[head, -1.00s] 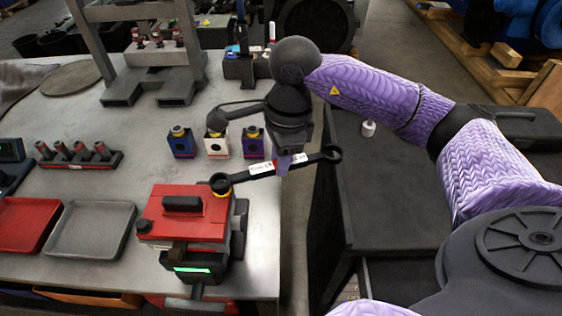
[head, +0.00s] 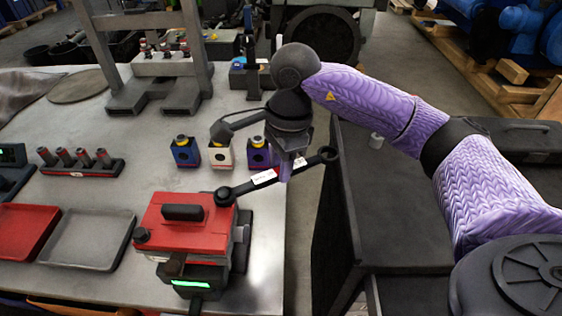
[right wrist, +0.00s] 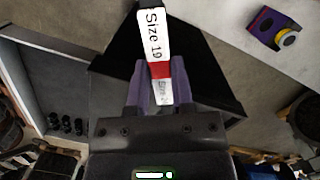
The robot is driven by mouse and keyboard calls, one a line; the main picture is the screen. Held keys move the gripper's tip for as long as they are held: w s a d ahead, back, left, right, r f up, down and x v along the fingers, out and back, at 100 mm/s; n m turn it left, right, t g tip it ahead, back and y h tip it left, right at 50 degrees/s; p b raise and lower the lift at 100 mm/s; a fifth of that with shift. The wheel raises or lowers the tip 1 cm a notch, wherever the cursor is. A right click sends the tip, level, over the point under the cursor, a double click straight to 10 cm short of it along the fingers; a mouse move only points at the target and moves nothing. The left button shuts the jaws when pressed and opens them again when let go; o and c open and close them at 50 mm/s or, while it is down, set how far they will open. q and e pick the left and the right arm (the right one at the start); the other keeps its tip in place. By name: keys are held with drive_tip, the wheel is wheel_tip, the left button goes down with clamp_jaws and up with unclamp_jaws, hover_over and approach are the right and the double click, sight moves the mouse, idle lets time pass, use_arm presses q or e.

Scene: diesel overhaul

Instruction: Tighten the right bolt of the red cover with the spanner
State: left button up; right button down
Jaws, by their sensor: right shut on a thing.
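The red cover (head: 183,222) sits on a dark unit near the table's front right edge, with a black handle on top. My right gripper (head: 283,172) is shut on the spanner (head: 240,188) at mid-shaft, right of the cover. The spanner's left ring end lies over the cover's back right corner; the right bolt is hidden there, and I cannot tell whether the ring is fully seated. The other ring end points right, past the table edge. In the right wrist view, the spanner (right wrist: 156,40) reads "Size 19" between the purple fingers. My left gripper is not in view.
Blue, white and purple blocks (head: 219,154) with yellow-topped parts stand behind the cover. Grey (head: 88,262) and red (head: 22,232) trays lie to its left. A green-lit display (head: 190,284) is at the unit's front. A dark cabinet (head: 400,215) stands right of the table.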

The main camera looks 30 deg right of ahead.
drive_tip(key=s+m, duration=0.2)
drive_tip(key=s+a+m, duration=0.1)
drive_tip(key=s+m, duration=0.1)
drive_tip(key=m, duration=0.1)
drive_tip(key=shift+s+a+t+p, duration=0.15)
drive_tip(key=shift+a+t+p, duration=0.05)
drive_tip(key=shift+t+p, duration=0.2)
drive_tip(key=s+a+m, duration=0.1)
drive_tip(key=s+m, duration=0.1)
drive_tip(key=shift+a+m, duration=0.15)
drive_tip(key=shift+m, duration=0.25)
drive_tip(key=shift+a, duration=0.1)
drive_tip(key=shift+r, duration=0.85)
